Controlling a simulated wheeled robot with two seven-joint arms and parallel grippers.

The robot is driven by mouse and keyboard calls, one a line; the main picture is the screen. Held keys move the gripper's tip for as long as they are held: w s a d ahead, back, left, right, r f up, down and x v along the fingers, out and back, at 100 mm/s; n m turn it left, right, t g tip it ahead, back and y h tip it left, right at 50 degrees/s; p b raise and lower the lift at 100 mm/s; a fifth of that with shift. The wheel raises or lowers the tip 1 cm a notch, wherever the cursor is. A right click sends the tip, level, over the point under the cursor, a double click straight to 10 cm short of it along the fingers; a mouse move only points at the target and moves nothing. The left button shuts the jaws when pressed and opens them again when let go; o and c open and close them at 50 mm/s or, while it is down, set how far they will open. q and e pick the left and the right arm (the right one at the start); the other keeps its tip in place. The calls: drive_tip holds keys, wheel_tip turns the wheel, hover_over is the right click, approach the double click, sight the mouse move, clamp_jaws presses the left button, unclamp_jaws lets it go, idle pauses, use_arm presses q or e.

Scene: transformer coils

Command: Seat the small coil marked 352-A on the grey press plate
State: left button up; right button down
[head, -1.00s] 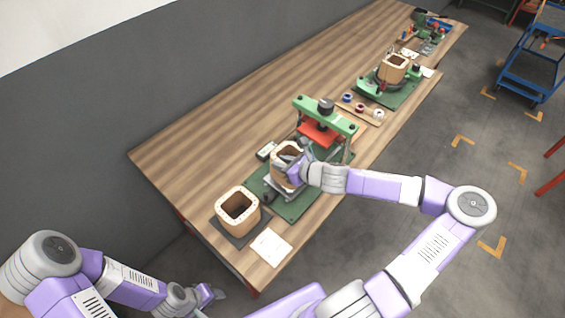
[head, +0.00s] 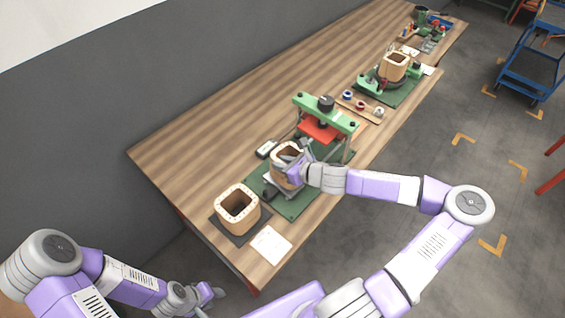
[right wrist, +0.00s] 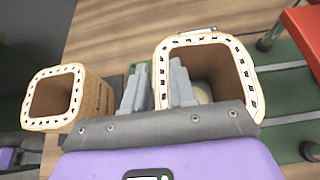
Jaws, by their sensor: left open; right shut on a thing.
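A tan square coil (head: 283,176) with rounded corners stands at the green press. It also shows in the right wrist view (right wrist: 249,82). My right gripper (head: 292,156) is shut on its wall, with one finger inside the opening and one outside; it also shows in the right wrist view (right wrist: 158,85). The grey press plate (head: 270,187) shows partly under the coil; I cannot tell whether they touch. A second similar coil (head: 238,207) stands on a dark mat at the near end, also in the right wrist view (right wrist: 55,97). I cannot read any marking. My left gripper (head: 212,295) is open, low beside the table.
The press has a green crossbar (head: 325,113) and a red block (head: 320,131) just behind the held coil. A white paper (head: 271,245) lies near the front edge. Another coil (head: 394,66) stands at a farther green station. The table's wall side is mostly clear.

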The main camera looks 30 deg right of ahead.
idle(0.3)
drive_tip(key=c, duration=0.9)
unclamp_jaws()
drive_tip(key=shift+o, duration=0.3)
drive_tip(key=shift+f, duration=0.1)
drive_tip(key=p+v, duration=0.2)
drive_tip(key=v, duration=0.5)
drive_tip(key=shift+s, duration=0.25)
